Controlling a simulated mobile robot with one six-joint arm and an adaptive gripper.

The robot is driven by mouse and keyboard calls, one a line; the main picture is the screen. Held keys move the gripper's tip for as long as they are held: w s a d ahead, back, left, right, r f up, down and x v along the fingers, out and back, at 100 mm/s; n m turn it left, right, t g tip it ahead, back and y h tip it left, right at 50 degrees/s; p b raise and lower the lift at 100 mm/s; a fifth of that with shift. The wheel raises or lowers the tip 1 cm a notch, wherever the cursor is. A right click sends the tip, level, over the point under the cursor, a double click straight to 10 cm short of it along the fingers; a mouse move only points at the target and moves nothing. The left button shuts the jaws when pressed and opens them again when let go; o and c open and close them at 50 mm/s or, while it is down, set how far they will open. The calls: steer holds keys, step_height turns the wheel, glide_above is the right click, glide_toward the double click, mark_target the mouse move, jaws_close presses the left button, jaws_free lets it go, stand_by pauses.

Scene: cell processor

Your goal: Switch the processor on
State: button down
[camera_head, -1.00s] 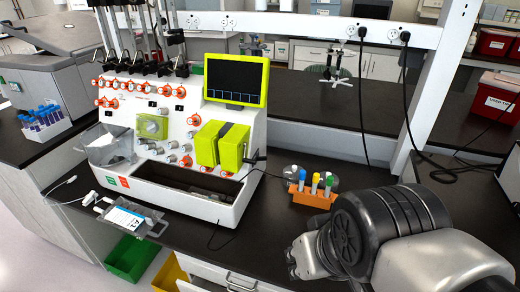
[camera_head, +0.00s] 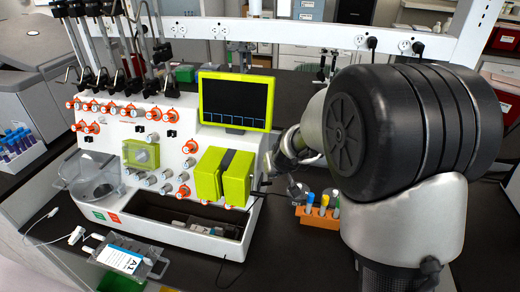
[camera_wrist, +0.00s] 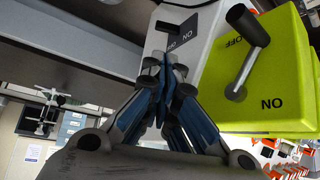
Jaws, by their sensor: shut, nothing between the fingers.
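The processor (camera_head: 140,155) is a white machine with orange knobs, standing on the black bench. Its green-framed screen (camera_head: 236,99) is dark with a row of blue outlines. In the wrist view, a black switch (camera_wrist: 171,33) sits on the processor's white side panel, beside dark lettering that reads ON upside down. My gripper (camera_wrist: 168,75) is shut and empty, its fingertips just below the switch in the picture; I cannot tell whether they touch the panel. To the right, a lever (camera_wrist: 245,65) stands on the yellow-green housing (camera_wrist: 282,75), marked OFF and ON.
An orange rack (camera_head: 318,220) with several capped tubes stands on the bench right of the processor, close to my arm. A labelled bag (camera_head: 124,258) lies at the front left. A white shelf rail (camera_head: 300,33) with sockets and hanging cables crosses behind.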

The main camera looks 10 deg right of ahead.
mark_target(267, 184)
steer(key=shift+w+d+f, duration=0.2)
steer(key=shift+w+f, duration=0.15)
steer(key=shift+w, duration=0.1)
steer(key=b+x, duration=0.2)
steer(key=x, duration=0.8)
